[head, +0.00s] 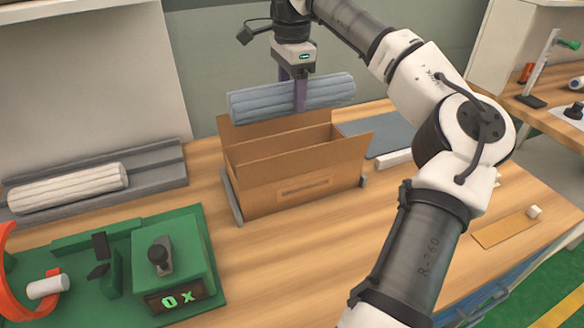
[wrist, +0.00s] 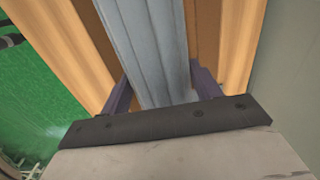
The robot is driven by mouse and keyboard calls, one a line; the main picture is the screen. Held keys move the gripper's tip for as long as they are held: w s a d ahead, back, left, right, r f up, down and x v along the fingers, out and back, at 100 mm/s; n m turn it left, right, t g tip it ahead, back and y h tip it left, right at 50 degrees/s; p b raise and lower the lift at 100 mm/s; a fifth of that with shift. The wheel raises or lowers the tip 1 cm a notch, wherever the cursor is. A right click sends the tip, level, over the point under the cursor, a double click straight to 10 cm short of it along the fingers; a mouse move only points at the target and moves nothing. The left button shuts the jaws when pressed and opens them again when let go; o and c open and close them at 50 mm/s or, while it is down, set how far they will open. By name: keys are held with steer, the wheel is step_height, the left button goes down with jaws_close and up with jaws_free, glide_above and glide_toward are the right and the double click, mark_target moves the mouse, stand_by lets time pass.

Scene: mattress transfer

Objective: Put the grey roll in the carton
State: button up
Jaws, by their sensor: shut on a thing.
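The grey roll (head: 260,101), blue-grey and ribbed, is held level in the head view, with both ends sticking out past my gripper. My gripper (head: 301,100) is shut on the roll near its middle, pointing down. The open brown carton (head: 305,182) stands on the table with its flaps up, and the roll hangs above its opening. In the wrist view the roll (wrist: 150,50) runs between my two fingers, with tan cardboard (wrist: 75,50) on either side below it.
A white roll (head: 68,189) lies in a grey tray (head: 155,170) at the left. A green fixture (head: 165,258) with a display box stands at the front left. The wooden table (head: 290,265) is clear in front of the carton.

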step_height(320, 180, down, 20)
steer(key=shift+r+p, duration=0.1)
steer(key=shift+p, duration=0.95)
steer(key=o, duration=1.2)
step_height(320, 180, up, 12)
steer(key=shift+r+b, duration=0.1)
steer(key=shift+b, duration=1)
